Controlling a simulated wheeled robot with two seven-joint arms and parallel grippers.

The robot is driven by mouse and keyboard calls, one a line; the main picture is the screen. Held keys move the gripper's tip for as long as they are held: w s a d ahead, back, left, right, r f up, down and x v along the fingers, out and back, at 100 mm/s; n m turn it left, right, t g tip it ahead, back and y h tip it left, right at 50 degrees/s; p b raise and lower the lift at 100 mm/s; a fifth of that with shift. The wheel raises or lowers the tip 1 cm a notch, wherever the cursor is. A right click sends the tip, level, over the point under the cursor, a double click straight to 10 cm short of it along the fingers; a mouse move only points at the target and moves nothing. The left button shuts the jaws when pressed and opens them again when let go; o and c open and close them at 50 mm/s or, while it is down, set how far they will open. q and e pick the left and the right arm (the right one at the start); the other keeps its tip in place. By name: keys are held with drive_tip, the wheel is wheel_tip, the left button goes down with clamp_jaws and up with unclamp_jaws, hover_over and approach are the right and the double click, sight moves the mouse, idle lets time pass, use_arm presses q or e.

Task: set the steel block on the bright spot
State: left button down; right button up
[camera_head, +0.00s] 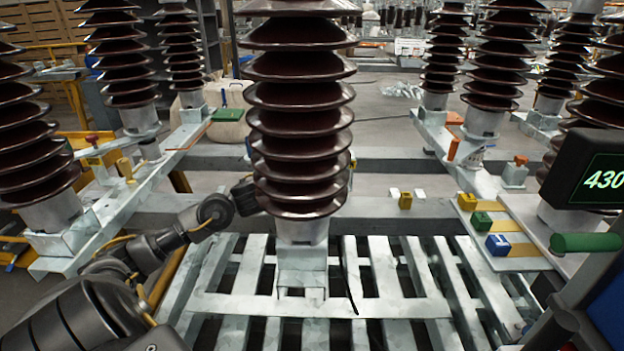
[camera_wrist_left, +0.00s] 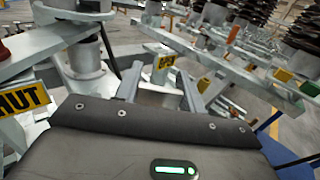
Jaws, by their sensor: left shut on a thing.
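My left arm comes in from the left in the head view and passes behind the big brown insulator (camera_head: 300,120), which hides the gripper there. In the left wrist view the two fingers of my left gripper (camera_wrist_left: 160,88) are a short way apart, with a plain grey metal piece (camera_wrist_left: 158,97) between them. It looks like the steel block, but its outline is hard to make out. I cannot pick out a bright spot in either view. My right gripper is not in view.
A slatted pale steel frame (camera_head: 235,303) lies under the insulator. Yellow, green and blue blocks (camera_head: 498,245) sit on a plate at the right. A display (camera_head: 590,178) reads 430. Insulator columns stand around.

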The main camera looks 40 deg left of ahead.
use_arm(q)
drive_tip(key=shift+w+r, duration=0.1)
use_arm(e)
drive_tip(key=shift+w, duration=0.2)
use_arm(q)
wheel_tip(320, 180, down, 3)
drive_tip(key=shift+f, duration=0.3)
drive_tip(key=c, duration=1.3)
unclamp_jaws()
drive_tip(key=shift+f, duration=0.15)
drive_tip(key=o, duration=0.5)
drive_tip(key=shift+d, duration=0.1)
drive_tip(key=shift+c, duration=0.2)
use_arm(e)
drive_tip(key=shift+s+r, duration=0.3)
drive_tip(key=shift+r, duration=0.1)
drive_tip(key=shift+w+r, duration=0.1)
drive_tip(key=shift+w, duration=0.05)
